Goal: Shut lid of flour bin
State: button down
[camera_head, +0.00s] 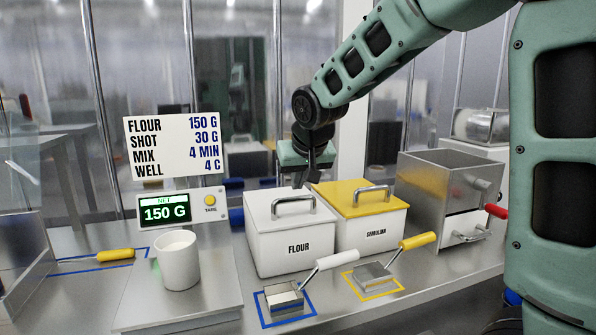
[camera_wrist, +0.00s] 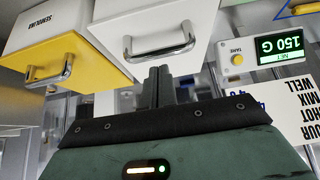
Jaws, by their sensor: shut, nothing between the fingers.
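The white flour bin (camera_head: 284,243) stands on the counter with its white lid (camera_head: 268,207) lying flat on top, apparently fully down. A metal bar handle (camera_head: 293,200) is on the lid; the handle also shows in the wrist view (camera_wrist: 160,50). My gripper (camera_head: 302,182) is at the back right edge of the lid, behind the handle. In the wrist view its fingers (camera_wrist: 157,76) are together and empty, close to the lid's back edge. I cannot tell whether they touch the lid. The bin's back side is hidden in the head view.
The semolina bin (camera_head: 371,236) with its yellow lid (camera_head: 347,194) stands close on the right. A scale (camera_head: 190,312) with a white cup (camera_head: 180,262) is on the left. Two scoops, white-handled (camera_head: 330,262) and yellow-handled (camera_head: 418,241), lie in front. A metal box (camera_head: 430,190) is farther right.

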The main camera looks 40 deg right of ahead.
jog(key=s+f+b+v, duration=0.1)
jog(key=b+v, duration=0.1)
jog(key=v, duration=0.8)
jog(key=shift+s+a, duration=0.3)
jog(key=shift+s, duration=0.15)
jog(key=s+a+f+n+g+y, duration=0.1)
jog(key=s+a+f+n+g, duration=0.2)
jog(key=a+f, duration=0.4)
jog(key=s+a+f+n+y, duration=0.1)
jog(key=s+a+f+n, duration=0.2)
jog(key=s+a+f, duration=0.45)
jog(key=s+a+f+n+g+p, duration=0.1)
jog(key=s+a+f+n+g, duration=0.2)
jog(key=s+a, duration=0.4)
jog(key=s+f+n, duration=0.1)
jog(key=s+f, duration=0.1)
jog(key=s, duration=0.3)
jog(key=shift+s+f+n, duration=0.25)
jog(key=shift+s+n, duration=0.1)
jog(key=shift+n, duration=0.05)
jog(key=shift+a, duration=0.1)
